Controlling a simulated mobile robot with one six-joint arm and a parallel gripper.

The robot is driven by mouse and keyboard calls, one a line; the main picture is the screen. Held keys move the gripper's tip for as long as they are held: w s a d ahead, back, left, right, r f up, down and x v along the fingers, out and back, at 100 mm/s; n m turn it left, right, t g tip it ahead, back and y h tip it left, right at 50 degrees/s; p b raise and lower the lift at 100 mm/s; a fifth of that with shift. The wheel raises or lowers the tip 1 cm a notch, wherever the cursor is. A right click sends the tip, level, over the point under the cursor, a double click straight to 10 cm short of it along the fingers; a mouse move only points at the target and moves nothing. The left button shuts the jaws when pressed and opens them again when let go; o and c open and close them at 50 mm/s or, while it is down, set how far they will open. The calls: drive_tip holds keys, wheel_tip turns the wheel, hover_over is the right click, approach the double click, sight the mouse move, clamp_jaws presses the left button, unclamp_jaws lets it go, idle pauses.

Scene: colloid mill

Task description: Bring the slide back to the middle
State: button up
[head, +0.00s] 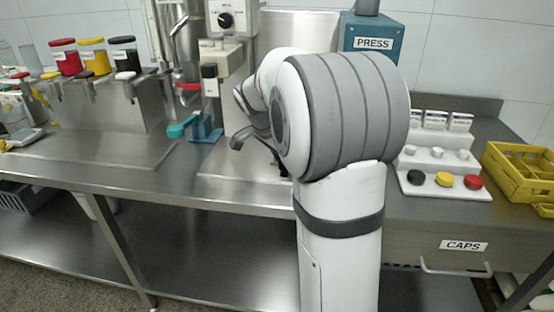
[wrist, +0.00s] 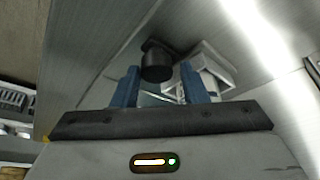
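In the wrist view my gripper (wrist: 161,72) has its two blue fingers apart. A short black cylindrical knob (wrist: 157,66) shows between and just beyond the fingertips, with a gap on its right side; I cannot tell whether the left finger touches it. A pale grey angular part (wrist: 212,66) lies behind the right finger. The knob may belong to the slide, but the frames do not settle this. In the head view my arm hides the gripper and the bench area in front of the press (head: 374,43), so the slide's position cannot be read there.
A blue stand with a teal handle (head: 183,127) is left of my arm. Red, yellow and black containers (head: 94,56) are at the back left. A white cap rack (head: 440,176) and yellow crate (head: 520,170) are at the right. The bench's front left (head: 130,178) is clear.

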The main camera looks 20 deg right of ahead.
drive_tip(key=p+v, duration=0.1)
drive_tip(key=v, duration=0.7)
drive_tip(key=shift+f, duration=0.1)
idle(0.4)
